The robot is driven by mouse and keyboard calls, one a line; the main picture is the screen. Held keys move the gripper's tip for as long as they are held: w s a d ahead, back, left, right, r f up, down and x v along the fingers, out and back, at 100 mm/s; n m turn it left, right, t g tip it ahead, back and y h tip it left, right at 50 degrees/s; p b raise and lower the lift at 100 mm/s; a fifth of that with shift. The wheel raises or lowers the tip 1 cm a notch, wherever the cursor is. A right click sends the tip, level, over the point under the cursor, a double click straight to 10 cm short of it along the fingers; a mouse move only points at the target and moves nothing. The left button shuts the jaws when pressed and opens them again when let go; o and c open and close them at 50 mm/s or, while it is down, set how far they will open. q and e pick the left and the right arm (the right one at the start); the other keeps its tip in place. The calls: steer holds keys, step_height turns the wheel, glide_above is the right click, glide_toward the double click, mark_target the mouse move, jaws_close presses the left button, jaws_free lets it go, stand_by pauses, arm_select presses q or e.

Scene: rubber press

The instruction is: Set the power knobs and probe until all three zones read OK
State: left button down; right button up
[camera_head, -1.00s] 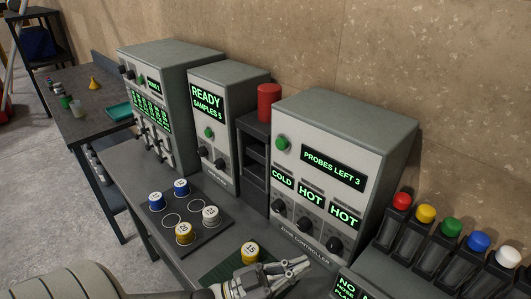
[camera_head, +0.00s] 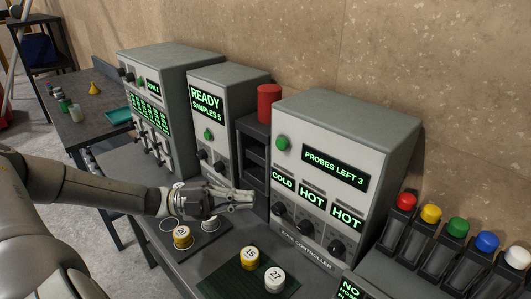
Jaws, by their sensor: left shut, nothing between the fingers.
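The zone controller (camera_head: 330,140) is a grey box with a pale front. Its upper display (camera_head: 335,165) reads PROBES LEFT 3. Its zone displays read, left to right, COLD (camera_head: 283,181), HOT (camera_head: 312,197) and HOT (camera_head: 346,217). Below them sit three black knobs: left (camera_head: 280,209), middle (camera_head: 306,228) and right (camera_head: 336,247). A round green button (camera_head: 283,143) is at the upper left of the front. My left gripper (camera_head: 251,200) is shut and empty, pointing right, left of the left knob and apart from it. My right gripper is out of view.
Yellow (camera_head: 249,257) and white (camera_head: 274,279) cylinders stand on a dark green mat before the controller. Others (camera_head: 183,238) stand on a black tray, partly hidden by my left arm. The READY machine (camera_head: 215,130) is left; a colored-top rack (camera_head: 428,230) is right.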

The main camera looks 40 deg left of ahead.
mark_target(282, 144)
arm_select(q)
steer(key=s+a+r+m+y, duration=0.1)
steer(key=a+r+m, duration=0.3)
steer(key=a+r, duration=0.4)
steer(key=shift+s+a+r+b, duration=0.25)
steer(key=shift+s+r+b, duration=0.15)
steer(key=shift+s+r, duration=0.1)
steer(key=w+a+x, duration=0.1)
steer(key=w+x, duration=0.1)
steer(key=x, duration=1.1)
steer(key=shift+a+f+p, duration=0.35)
steer(key=shift+a+p, duration=0.05)
steer(key=shift+w, duration=0.2)
steer(key=shift+r, duration=0.1)
